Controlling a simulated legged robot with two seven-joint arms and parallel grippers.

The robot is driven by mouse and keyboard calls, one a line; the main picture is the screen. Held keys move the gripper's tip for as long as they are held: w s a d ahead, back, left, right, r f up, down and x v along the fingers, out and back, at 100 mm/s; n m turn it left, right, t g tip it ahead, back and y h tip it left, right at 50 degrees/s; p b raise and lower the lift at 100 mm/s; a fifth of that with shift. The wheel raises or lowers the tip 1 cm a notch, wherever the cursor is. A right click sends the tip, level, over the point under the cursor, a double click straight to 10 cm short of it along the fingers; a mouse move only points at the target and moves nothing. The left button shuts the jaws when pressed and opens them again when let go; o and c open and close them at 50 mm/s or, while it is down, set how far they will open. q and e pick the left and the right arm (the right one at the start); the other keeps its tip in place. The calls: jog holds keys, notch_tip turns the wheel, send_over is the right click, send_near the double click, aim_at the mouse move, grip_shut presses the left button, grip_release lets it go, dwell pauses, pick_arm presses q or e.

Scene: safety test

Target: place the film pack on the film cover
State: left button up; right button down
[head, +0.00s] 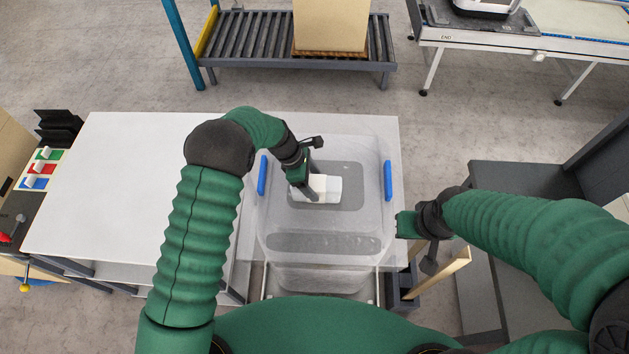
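A white pack (327,188), which looks like the film pack, is over a grey rectangular area (352,203) inside a translucent box with blue handles (388,180). I cannot tell for certain which part is the film cover; the translucent box or its clear sheet may be it. My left gripper (304,190) points down into the box at the left end of the white pack. Its fingers overlap the pack, and their far side is hidden, so the grip is unclear. My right gripper (416,245) is away from the pack, right of the box; its finger gap is unclear.
A white table (130,180) lies left of the box, mostly bare. A roller conveyor (250,45) with a cardboard box (331,25) is behind. A dark bench (520,180) stands at right.

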pick_arm(q)
jog(key=shift+a+r, duration=0.1)
jog(key=shift+a, duration=0.05)
jog(key=b+v, duration=0.1)
jog(key=v, duration=0.4)
jog(key=b+v, duration=0.1)
jog(key=v, duration=0.5)
jog(key=shift+r, duration=0.35)
jog(key=shift+a+r, duration=0.15)
jog(key=shift+r, duration=0.2)
jog(key=shift+s+a, duration=0.1)
jog(key=shift+a, duration=0.1)
jog(key=s+a+r+m+t+y, duration=0.1)
jog(key=s+a+m, duration=0.3)
jog(key=s+m, duration=0.25)
jog(key=s+a+m+t+y, duration=0.1)
jog(key=s+a+m+y, duration=0.1)
jog(key=s+a+m, duration=0.35)
jog(key=s+a+r+m+t+y, duration=0.1)
jog(key=s+a+m, duration=0.1)
jog(key=s+m, duration=0.55)
notch_tip(320, 180, down, 6)
jog(key=s+n+b, duration=0.1)
jog(key=b, duration=0.4)
jog(key=shift+s+b, duration=0.2)
jog(key=shift+b, duration=0.15)
